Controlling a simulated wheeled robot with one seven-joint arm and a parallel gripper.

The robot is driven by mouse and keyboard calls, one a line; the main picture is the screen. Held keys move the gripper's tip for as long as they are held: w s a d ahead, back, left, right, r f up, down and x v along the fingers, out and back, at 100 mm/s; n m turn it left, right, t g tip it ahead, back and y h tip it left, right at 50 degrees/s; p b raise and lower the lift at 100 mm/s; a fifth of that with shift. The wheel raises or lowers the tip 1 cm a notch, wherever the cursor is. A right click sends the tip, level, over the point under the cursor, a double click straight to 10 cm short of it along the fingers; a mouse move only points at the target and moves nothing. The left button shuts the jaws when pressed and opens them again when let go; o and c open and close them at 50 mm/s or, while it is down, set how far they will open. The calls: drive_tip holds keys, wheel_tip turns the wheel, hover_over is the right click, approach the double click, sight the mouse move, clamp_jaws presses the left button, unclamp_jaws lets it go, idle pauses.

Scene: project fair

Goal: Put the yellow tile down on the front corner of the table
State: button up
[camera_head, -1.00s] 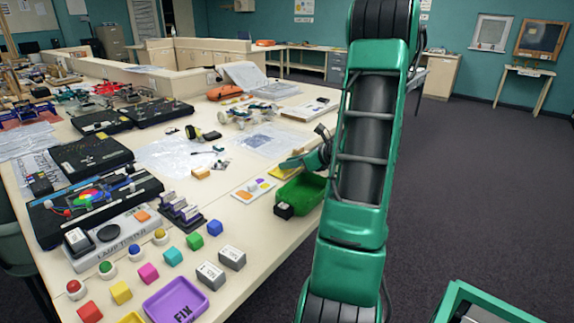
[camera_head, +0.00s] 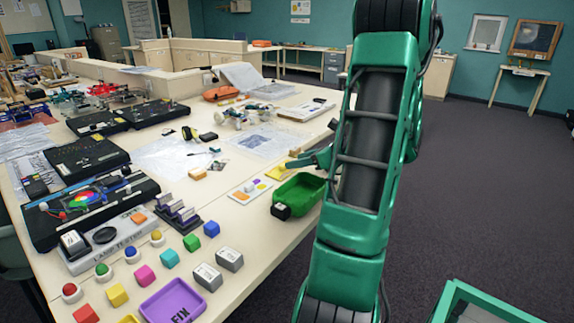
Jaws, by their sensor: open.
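The yellow tile (camera_head: 276,173) lies flat on the table (camera_head: 258,227), just behind the green tray (camera_head: 299,190) and close to the table's right edge. My gripper (camera_head: 297,162) is open, just right of and a little above the tile, and appears apart from it. My green arm stands in front and hides part of the table's right edge and some of the gripper.
A white card (camera_head: 249,191) with coloured patches lies left of the tray, and a small black block (camera_head: 281,211) stands at the tray's front. Coloured cubes, grey blocks (camera_head: 229,259) and a purple tray (camera_head: 172,302) fill the near end. Bare tabletop lies right of the grey blocks.

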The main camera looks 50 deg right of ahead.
drive_tip(key=v, duration=0.6)
idle(0.5)
